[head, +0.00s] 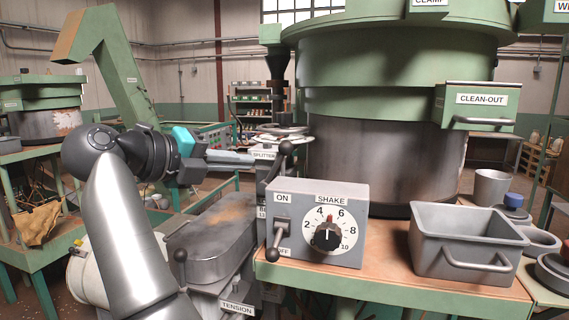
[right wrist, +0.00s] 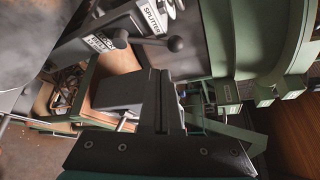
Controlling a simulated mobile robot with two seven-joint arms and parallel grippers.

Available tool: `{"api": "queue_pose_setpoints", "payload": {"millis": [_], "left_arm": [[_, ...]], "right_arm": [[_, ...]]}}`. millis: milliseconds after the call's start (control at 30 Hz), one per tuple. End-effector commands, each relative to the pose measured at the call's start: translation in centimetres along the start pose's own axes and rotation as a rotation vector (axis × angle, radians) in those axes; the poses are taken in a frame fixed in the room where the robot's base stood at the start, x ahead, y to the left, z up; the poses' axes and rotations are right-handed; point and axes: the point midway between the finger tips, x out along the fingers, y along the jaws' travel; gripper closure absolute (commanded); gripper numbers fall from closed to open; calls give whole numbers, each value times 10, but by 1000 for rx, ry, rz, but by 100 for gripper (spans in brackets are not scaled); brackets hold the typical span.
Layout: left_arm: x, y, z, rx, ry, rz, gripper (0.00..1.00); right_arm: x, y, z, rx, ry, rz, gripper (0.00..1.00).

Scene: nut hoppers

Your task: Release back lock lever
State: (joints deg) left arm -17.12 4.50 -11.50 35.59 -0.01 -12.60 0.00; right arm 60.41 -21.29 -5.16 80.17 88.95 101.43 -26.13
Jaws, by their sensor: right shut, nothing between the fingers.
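In the right wrist view, two dark knobs, one (right wrist: 120,38) and another (right wrist: 175,44), show near the SPLITTER label (right wrist: 151,15). My right gripper (head: 250,158) points right, its tip just left of that lever, apparently apart from it. In the wrist view its fingers (right wrist: 166,75) are closed together, with nothing between them. My left gripper is out of view.
A grey switch box (head: 300,249) with a SHAKE dial and ON/OFF lever (head: 276,240) is at front centre. A second dark-knobbed lever (head: 180,256) rises near the TENSION label (head: 237,308). A large green hopper (head: 385,100) and grey bin (head: 430,250) stand to the right.

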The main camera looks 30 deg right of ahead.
Motion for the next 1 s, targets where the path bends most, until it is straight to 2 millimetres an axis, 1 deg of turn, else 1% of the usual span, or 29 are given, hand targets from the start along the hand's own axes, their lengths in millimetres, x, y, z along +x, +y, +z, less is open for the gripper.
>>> {"api": "queue_pose_setpoints", "payload": {"millis": [167,267,367,600,700,833,1000], "left_arm": [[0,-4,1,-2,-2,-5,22],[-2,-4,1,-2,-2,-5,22],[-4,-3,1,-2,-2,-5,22],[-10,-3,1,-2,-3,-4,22],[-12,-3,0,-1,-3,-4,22],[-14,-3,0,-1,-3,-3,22],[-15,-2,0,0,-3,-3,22]], "right_arm": [[2,0,0,0,1,-1,100],[9,-1,0,0,2,-3,100],[24,-1,0,0,3,-4,100],[67,-2,0,-1,3,-5,100],[82,-1,0,-2,3,-3,100],[94,-1,0,-2,2,-2,100],[101,0,0,-1,1,-1,100]]}}
